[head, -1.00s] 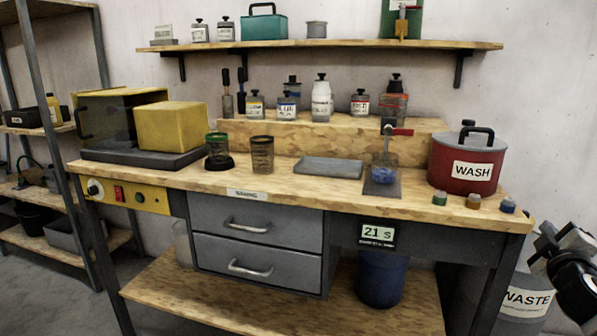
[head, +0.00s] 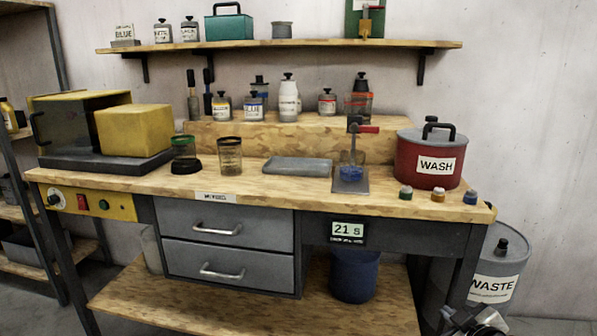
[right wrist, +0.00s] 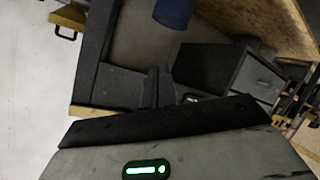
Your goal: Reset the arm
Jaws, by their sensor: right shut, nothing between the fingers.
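My right gripper (head: 478,322) shows only in part at the bottom right edge of the head view, in front of the waste drum and below the bench top. In the right wrist view its dark fingers (right wrist: 157,88) are together with nothing between them. The gripper's grey body with a green light fills the bottom of that view. It is apart from the bench and touches nothing that I can see. My left gripper and arm are out of view.
A wooden workbench (head: 110,178) with drawers stands ahead. On it are a red WASH pot (head: 415,168), a yellow box (head: 133,131), two cups and small jars. A grey WASTE drum (head: 505,262) stands at right. A blue bucket (head: 354,276) sits on the lower shelf.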

